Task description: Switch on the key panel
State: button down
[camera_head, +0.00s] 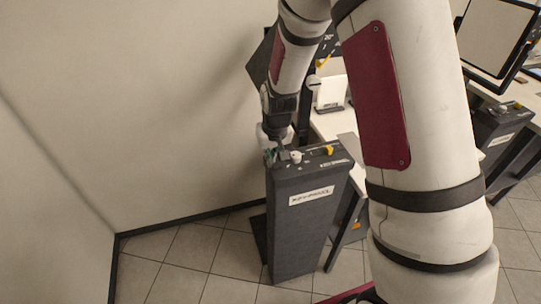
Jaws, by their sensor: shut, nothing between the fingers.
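My gripper (281,158) is shut and points down at the left end of the panel's top, beside the white part. I cannot tell whether it touches the top. My gripper and wrist hide part of the panel's far left top, so the state of any switch there is unclear.
A white desk (335,124) stands right behind the panel, with a white item (329,92) on it. A second dark labelled box (503,124) and a framed panel (497,35) are at the right. A bare wall (130,110) is at left; tiled floor (185,262) in front-left is clear.

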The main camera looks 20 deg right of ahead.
jog(key=w+v, duration=0.3)
jog(key=v, duration=1)
jog(key=shift+r+p, duration=0.4)
jog(key=shift+r, duration=0.3)
jog(key=s+r+t, duration=0.1)
jog(key=s+r, duration=1)
jog(key=r, duration=0.1)
jog(key=s+d+r+t, duration=0.1)
jog(key=s+r, duration=0.2)
jog(key=s, duration=1.3)
jog(key=shift+r+t, duration=0.2)
jog(key=shift+t, duration=0.2)
jog(key=shift+s, duration=0.1)
